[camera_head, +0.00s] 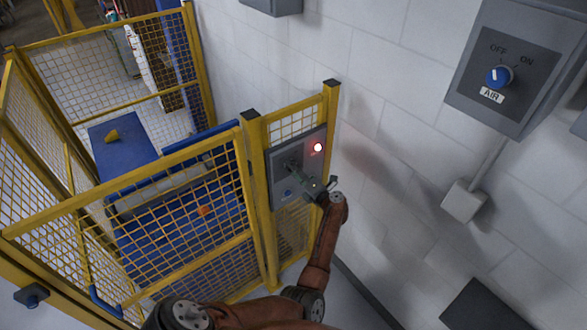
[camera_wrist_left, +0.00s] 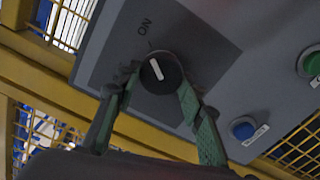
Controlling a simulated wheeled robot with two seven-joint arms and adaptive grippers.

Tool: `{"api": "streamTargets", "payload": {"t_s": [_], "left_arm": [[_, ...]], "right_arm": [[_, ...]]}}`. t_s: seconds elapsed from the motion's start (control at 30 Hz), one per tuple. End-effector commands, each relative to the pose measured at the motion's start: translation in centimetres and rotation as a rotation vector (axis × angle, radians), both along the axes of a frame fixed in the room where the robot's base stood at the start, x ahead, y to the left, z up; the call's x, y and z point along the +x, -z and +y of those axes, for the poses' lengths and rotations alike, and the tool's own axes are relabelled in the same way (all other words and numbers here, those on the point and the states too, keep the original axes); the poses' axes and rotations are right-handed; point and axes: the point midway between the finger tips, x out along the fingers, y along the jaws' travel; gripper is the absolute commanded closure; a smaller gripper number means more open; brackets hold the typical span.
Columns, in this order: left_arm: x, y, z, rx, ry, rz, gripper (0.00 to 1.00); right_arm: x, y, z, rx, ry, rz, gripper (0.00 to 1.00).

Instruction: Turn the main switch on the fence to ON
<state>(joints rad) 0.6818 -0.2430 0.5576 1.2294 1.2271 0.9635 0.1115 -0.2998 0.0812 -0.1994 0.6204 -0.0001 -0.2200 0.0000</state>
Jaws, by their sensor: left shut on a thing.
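The main switch is a round black knob (camera_wrist_left: 161,73) with a white pointer on a grey control panel (camera_head: 283,187) on the yellow fence. In the left wrist view the pointer aims up toward the tick and the ON label. My left gripper (camera_head: 297,172) reaches the panel in the head view. In the left wrist view its green fingers (camera_wrist_left: 160,85) stand on both sides of the knob, shut on it. The knob is small and partly covered in the head view. My right gripper is not in view.
A lit red lamp (camera_head: 318,147) sits at the panel's upper right. A blue button (camera_wrist_left: 243,129) and a green button (camera_wrist_left: 311,63) share the panel. A separate AIR switch box (camera_head: 518,70) hangs on the white wall. Yellow mesh fence (camera_head: 190,205) stands left of the panel.

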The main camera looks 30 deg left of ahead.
Motion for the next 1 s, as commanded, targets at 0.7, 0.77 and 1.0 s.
{"api": "streamTargets", "payload": {"t_s": [0.7, 0.77, 1.0], "left_arm": [[-0.01, 0.16, -0.1, 0.007, 0.001, 0.024, 0.53], [-0.02, 0.13, -0.07, 0.008, 0.001, 0.024, 0.48], [-0.03, 0.06, 0.0, 0.008, 0.0, 0.023, 0.46]], "right_arm": [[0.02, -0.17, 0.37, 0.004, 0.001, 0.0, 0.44], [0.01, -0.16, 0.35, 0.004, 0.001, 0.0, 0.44], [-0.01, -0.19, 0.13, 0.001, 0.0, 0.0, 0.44]]}}
